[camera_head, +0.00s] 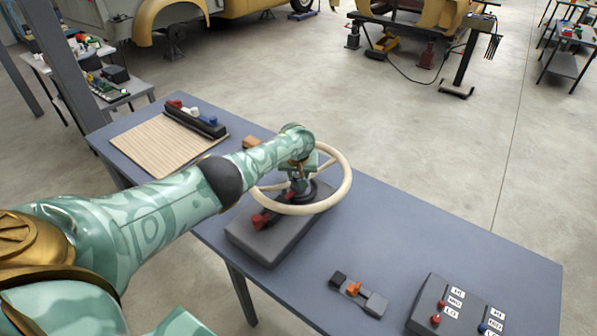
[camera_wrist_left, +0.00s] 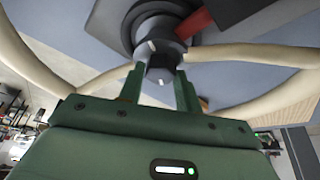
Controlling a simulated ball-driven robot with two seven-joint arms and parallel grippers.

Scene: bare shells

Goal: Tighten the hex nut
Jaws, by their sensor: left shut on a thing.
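A cream steering wheel (camera_head: 346,190) sits on a dark hub on a grey block (camera_head: 270,243) on the bench. My left gripper (camera_head: 300,172) reaches down inside the wheel's rim over the hub. In the left wrist view its two green fingers (camera_wrist_left: 160,82) stand on either side of the dark hex nut (camera_wrist_left: 160,68) at the hub's centre, shut on it. The nut carries a pale mark, and another pale mark shows on the hub (camera_wrist_left: 152,32) beside it. In the head view my arm and gripper hide the nut. My right gripper is not in view.
The blue-grey bench (camera_head: 400,225) also bears a wooden board (camera_head: 150,146), a black rack with coloured pieces (camera_head: 195,120), a small orange-and-grey fixture (camera_head: 358,293) and a switch box (camera_head: 445,312).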

